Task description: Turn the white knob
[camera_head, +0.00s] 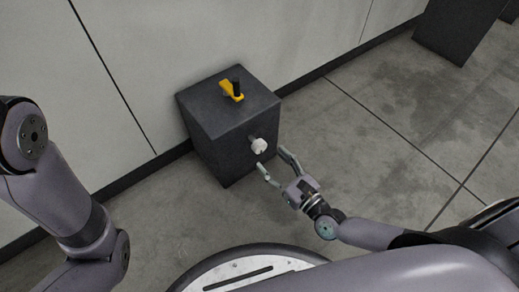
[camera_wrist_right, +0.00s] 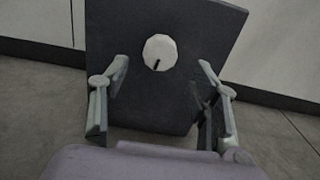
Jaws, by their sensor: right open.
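The white knob (camera_head: 259,146) sits on the front face of a dark box (camera_head: 228,122) in the head view. It also shows in the right wrist view as a round white disc (camera_wrist_right: 160,52) with a short dark mark at its lower middle. My right gripper (camera_head: 273,161) is open and empty, with its fingers pointing at the knob and a small gap between them. In the right wrist view the open fingers (camera_wrist_right: 161,72) stand left and right below the knob, apart from it. My left gripper is out of view; only its arm shows at the left.
A yellow and black handle (camera_head: 233,90) stands on top of the box. The box stands against a pale wall (camera_head: 190,40). Another dark block (camera_head: 455,28) is at the far right. The grey floor (camera_head: 370,120) right of the box is clear.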

